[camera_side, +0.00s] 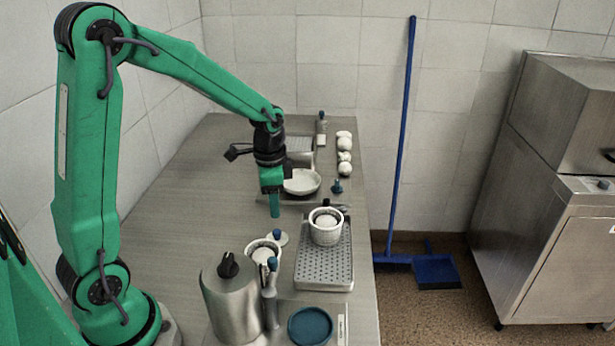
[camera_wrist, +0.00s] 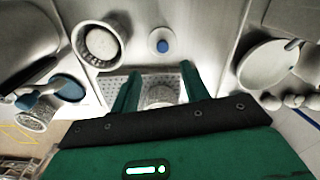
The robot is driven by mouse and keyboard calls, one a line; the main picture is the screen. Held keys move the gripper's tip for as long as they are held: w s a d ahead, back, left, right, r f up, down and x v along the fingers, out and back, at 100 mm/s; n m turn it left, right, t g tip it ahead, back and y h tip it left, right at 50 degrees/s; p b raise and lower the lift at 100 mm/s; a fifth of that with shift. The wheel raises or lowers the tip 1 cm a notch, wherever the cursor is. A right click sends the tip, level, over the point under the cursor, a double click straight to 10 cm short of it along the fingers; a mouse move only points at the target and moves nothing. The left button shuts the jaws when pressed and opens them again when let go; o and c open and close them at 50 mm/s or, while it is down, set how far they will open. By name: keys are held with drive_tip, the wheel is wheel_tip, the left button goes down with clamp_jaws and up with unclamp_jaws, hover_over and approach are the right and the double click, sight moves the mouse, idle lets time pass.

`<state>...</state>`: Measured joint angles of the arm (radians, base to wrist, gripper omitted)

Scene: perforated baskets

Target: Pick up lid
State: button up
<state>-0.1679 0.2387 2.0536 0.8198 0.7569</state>
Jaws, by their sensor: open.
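The lid (camera_side: 278,238) is a small pale disc with a blue knob, lying flat on the steel table beside a white cup (camera_side: 263,250). In the wrist view the lid (camera_wrist: 161,42) shows beyond my fingertips, in line with the gap between them. My gripper (camera_side: 275,213) points down above the table, behind the lid in the side view and apart from it. In the wrist view my gripper (camera_wrist: 160,70) has its two green fingers spread with nothing held. The exact height of the fingertips is hard to tell.
A perforated tray (camera_side: 311,278) holds a white pot (camera_side: 326,232). A white dish (camera_side: 302,182) and several pale round items (camera_side: 345,157) lie behind. The table's left side is clear.

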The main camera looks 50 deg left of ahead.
sight(277, 231)
drive_tip(key=shift+w+a+f, duration=0.15)
drive_tip(key=shift+w+f, duration=0.05)
drive_tip(key=shift+f, duration=0.25)
drive_tip(key=shift+w+a+f, duration=0.15)
drive_tip(key=shift+f, duration=0.3)
drive_tip(key=shift+f, duration=1.3)
drive_tip(key=shift+f, duration=2.6)
clamp_jaws()
